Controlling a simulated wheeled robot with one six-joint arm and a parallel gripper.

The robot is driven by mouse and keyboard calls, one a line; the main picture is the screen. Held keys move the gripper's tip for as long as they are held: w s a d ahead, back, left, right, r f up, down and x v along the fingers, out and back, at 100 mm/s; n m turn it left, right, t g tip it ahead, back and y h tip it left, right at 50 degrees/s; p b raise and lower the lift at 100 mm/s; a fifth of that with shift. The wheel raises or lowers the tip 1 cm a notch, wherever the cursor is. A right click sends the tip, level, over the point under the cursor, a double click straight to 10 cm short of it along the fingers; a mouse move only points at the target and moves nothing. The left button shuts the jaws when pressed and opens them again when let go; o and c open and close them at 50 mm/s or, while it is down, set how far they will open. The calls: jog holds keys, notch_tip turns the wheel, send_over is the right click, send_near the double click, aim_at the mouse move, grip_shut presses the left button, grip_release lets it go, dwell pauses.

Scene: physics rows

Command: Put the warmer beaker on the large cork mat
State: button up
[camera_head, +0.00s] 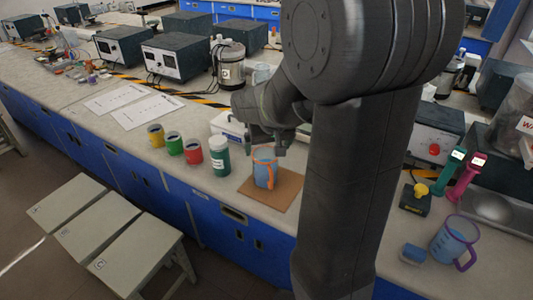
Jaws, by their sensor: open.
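A beaker with blue contents and an orange rim and handle (264,174) stands upright on a brown cork mat (286,194) near the bench's front edge. My gripper (264,148) is open directly above this beaker, its fingers at about rim height; I cannot tell whether they touch it. A second beaker with blue contents and a purple rim and handle (452,241) stands on the bench at the far right. A green handheld device (447,172) and a pink one (466,178) stand near it; their small displays are too small to read.
Yellow (155,136), green (174,144) and red (193,151) cups and a green jar (219,159) stand left of the mat. A blue block (413,253) and a dark box with a yellow knob (415,199) lie near the purple beaker. My arm hides the bench centre.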

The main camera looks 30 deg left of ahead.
aim_at(265, 160)
jog(key=shift+v, duration=1.5)
jog(key=x, duration=1.2)
jog(key=shift+f+b, duration=0.25)
jog(key=shift+b, duration=0.05)
jog(key=shift+r, duration=0.25)
